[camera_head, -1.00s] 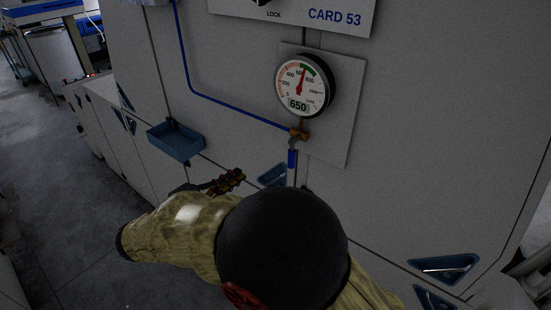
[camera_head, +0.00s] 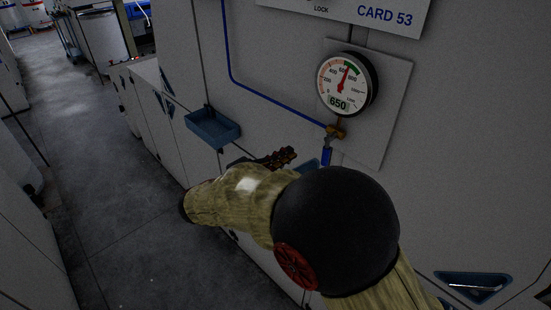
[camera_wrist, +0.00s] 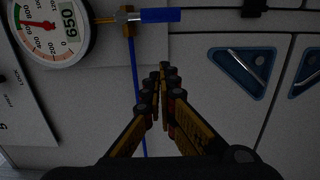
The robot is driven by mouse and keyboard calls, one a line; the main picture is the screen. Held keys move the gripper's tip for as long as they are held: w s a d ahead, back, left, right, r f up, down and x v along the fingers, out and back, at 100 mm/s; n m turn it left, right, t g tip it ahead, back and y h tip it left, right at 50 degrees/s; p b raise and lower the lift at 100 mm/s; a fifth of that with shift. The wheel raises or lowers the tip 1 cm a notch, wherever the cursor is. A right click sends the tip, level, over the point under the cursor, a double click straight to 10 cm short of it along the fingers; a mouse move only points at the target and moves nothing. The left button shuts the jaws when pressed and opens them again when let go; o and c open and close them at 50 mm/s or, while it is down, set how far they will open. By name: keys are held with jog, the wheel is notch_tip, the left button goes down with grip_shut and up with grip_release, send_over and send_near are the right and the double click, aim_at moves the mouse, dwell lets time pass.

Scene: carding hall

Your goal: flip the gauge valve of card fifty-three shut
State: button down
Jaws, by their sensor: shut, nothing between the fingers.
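The gauge valve is a small brass body (camera_head: 336,131) under a round white gauge (camera_head: 342,84) that reads 650. Its blue lever (camera_head: 327,155) hangs straight down, in line with the gauge stem. In the wrist view the lever (camera_wrist: 160,15) points right, away from the gauge (camera_wrist: 52,25), and the brass body (camera_wrist: 127,17) sits between them. My gripper (camera_head: 287,155) is left of the lever and slightly below the brass body in the head view. In the wrist view my gripper's fingers (camera_wrist: 160,78) are together and empty, apart from the lever. My arm hides the panel below.
A CARD 53 sign (camera_head: 388,14) is above the gauge. A blue tube (camera_head: 270,99) runs to the valve from the left. A blue tray (camera_head: 213,128) juts from the panel left of my gripper. Recessed handles (camera_wrist: 245,70) lie lower down. Open floor (camera_head: 110,200) is at left.

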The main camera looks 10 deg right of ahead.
aim_at(326, 152)
jog(key=d+p, duration=0.1)
jog(key=d, duration=0.5)
jog(key=shift+s, duration=0.25)
jog(key=shift+s+d+f+n+p, duration=0.15)
jog(key=shift+s+d+f+n, duration=0.1)
jog(key=shift+n, duration=0.3)
jog(key=shift+s+d+f+n+p, duration=0.15)
jog(key=shift+s+n, duration=0.1)
jog(key=shift+n, duration=0.3)
jog(key=s+d+r+n+t+p, duration=0.1)
jog(key=s+d+n+p, duration=0.3)
jog(key=n+p, duration=0.8)
jog(key=s+r+n, duration=0.1)
jog(key=s+n, duration=0.1)
jog(key=n, duration=0.1)
jog(key=shift+s+d, duration=0.25)
jog(key=shift+d, duration=0.05)
jog(key=shift+s+r+p, duration=0.1)
jog(key=shift+r+p, duration=0.1)
jog(key=shift+p, duration=0.1)
dwell(0.4)
